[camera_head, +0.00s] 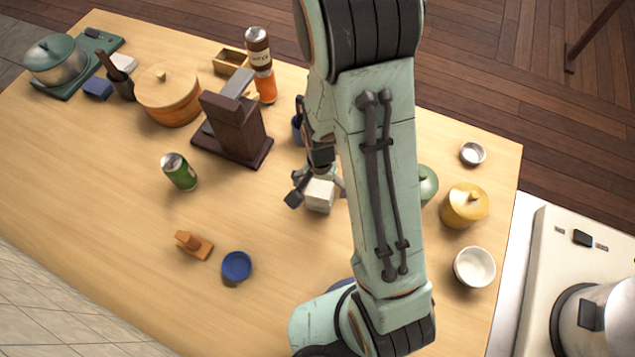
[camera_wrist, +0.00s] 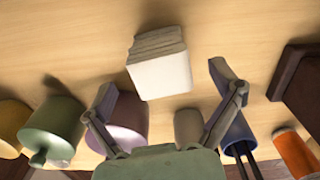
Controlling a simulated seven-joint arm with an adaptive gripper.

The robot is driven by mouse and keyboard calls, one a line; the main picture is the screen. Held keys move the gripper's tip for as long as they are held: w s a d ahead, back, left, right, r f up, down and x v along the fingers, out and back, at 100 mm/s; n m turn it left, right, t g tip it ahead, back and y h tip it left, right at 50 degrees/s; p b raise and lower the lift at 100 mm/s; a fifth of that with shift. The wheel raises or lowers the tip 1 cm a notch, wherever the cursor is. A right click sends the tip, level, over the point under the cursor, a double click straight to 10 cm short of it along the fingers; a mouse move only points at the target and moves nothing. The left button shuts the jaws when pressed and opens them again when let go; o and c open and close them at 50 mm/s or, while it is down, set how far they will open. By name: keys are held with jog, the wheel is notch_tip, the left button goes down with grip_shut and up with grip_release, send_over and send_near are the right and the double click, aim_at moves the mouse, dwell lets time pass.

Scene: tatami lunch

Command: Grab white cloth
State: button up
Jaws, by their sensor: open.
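The white cloth (camera_head: 320,194) looks like a small folded block on the wooden table, just below my gripper in the head view. In the wrist view the cloth (camera_wrist: 161,68) shows stacked folds along its far edge. My gripper (camera_head: 318,190) is open and empty. In the wrist view its two fingers (camera_wrist: 165,88) are spread wide, with the cloth ahead of and between the tips. I see no contact, and the exact height gap is hard to tell. My arm hides part of the table right of the cloth in the head view.
A dark wooden block (camera_head: 236,128) and a blue cup (camera_wrist: 238,133) stand near the gripper. A pink pot (camera_wrist: 122,122) and green pot (camera_wrist: 54,127) are close on the other side. A blue dish (camera_head: 236,267) lies at the front; table between it and the cloth is clear.

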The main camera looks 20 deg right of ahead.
jog(key=shift+f, duration=0.75)
jog(key=c, duration=1.2)
jog(key=shift+r, duration=0.15)
jog(key=shift+c, duration=0.2)
